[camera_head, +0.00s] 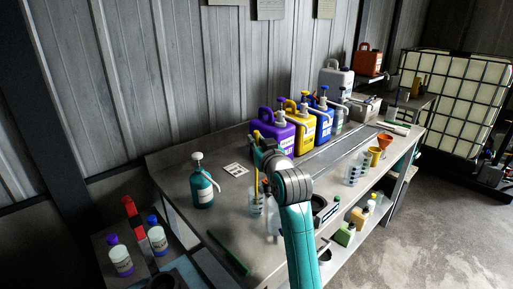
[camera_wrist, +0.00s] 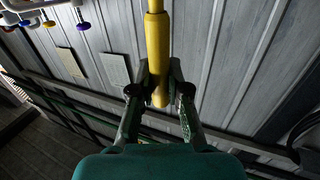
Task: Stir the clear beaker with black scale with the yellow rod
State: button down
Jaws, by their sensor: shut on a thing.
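My gripper (camera_wrist: 160,88) is shut on the yellow rod (camera_wrist: 156,35) in the wrist view, with one finger on each side of it. In the head view, the rod (camera_head: 257,180) hangs upright below my gripper (camera_head: 262,160), over a clear beaker (camera_head: 256,205) with dark marks on the workbench. The rod's lower end appears at or inside this beaker's mouth; I cannot tell how deep. Another clear vessel (camera_head: 273,226) stands close to its right, partly hidden by my arm. The beaker is not visible in the wrist view.
Purple (camera_head: 272,135), yellow (camera_head: 301,125) and blue (camera_head: 321,117) jugs stand behind my gripper. A teal pump bottle (camera_head: 202,185) stands left. More clear beakers (camera_head: 352,173) and a yellow funnel (camera_head: 375,155) are right. A green strip (camera_head: 229,253) lies near the front left edge.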

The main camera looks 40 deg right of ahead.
jog(key=shift+r, duration=3.45)
jog(key=shift+r, duration=2.5)
